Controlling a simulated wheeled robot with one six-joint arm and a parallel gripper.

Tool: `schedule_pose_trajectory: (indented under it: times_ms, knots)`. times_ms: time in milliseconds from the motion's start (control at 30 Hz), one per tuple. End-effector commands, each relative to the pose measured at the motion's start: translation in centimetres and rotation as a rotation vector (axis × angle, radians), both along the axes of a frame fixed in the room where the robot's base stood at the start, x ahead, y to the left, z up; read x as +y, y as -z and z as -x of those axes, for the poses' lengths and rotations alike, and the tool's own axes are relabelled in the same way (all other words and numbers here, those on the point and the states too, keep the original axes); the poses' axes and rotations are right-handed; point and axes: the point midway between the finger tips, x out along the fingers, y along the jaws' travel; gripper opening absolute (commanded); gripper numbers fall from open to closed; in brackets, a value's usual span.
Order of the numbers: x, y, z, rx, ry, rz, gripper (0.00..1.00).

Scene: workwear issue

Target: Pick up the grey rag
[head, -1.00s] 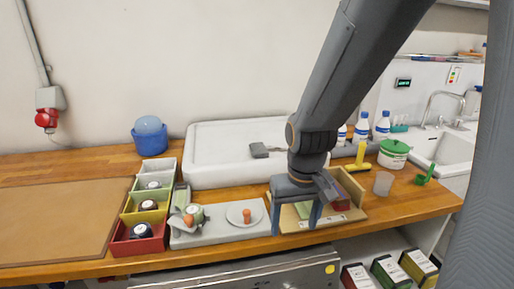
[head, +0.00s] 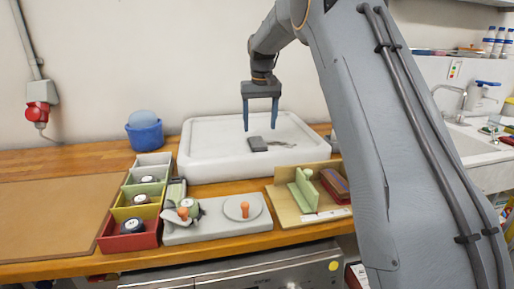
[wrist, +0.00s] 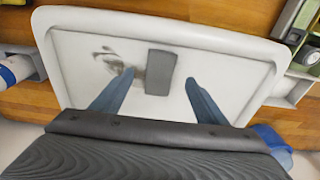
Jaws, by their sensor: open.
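The grey rag (head: 257,144) looks like a flat, dark rectangle lying in the white tray (head: 205,170). In the wrist view the rag (wrist: 160,72) shows near the middle of the tray floor. A wrinkled grey patch (wrist: 115,60) lies beside it; I cannot tell what it is. My gripper (head: 260,127) points down over the tray, open and empty. Its fingertips are above the rag and apart from it. In the wrist view the rag appears between and a little beyond the two fingers.
The tray has a raised rim. In front stand coloured bins (head: 132,240), a grey board (head: 215,230) with small items, and a wooden board (head: 283,207) with a green block. A blue tub (head: 145,137) stands left of the tray. The brown mat (head: 50,215) is bare.

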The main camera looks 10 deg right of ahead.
Motion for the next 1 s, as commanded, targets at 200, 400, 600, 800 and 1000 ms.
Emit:
schedule_pose_trajectory:
  times_ms: [200,400,600,800,1000]
  knots:
    - [-0.1,-0.4,-1.9,-0.001,0.000,0.000,0.67]
    - [0.0,1.2,-2.2,0.002,0.000,0.000,0.67]
    - [0.1,3.2,-2.5,0.002,0.000,0.000,0.67]
    - [0.2,6.0,-2.9,0.000,0.001,0.000,0.67]
    - [0.2,7.2,-3.1,-0.001,0.001,0.000,0.67]
